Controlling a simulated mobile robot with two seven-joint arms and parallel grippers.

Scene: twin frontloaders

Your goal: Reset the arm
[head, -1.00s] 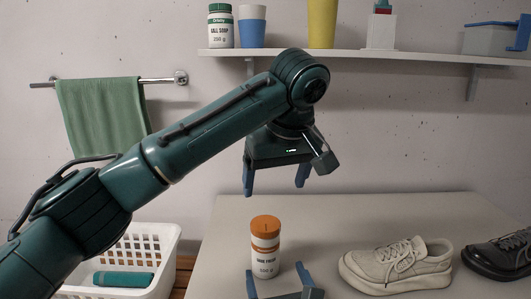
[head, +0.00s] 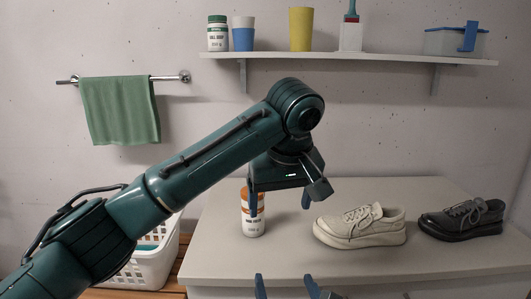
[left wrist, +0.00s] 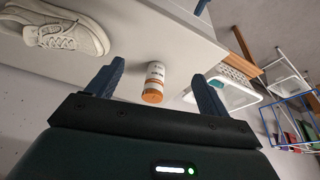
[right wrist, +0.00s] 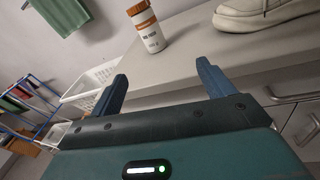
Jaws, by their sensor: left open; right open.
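My left arm reaches across the head view from the left. Its gripper (head: 279,202) points down, open and empty, in front of an orange-capped white bottle (head: 253,222) on the counter. In the left wrist view the bottle (left wrist: 154,83) shows between and beyond the open fingers (left wrist: 158,82), apart from them. My right gripper (head: 286,284) is open and empty at the bottom of the head view, before the counter's front edge. In the right wrist view the bottle (right wrist: 146,27) stands beyond its fingers (right wrist: 161,80). The bottle is upright; part of it is hidden behind a left finger.
A beige shoe (head: 360,228) and a black shoe (head: 462,220) sit on the counter (head: 300,262) to the right. A white basket (head: 150,268) stands on the left. A green towel (head: 120,110) hangs from a rail. A wall shelf (head: 350,58) carries cups, a jar and a box.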

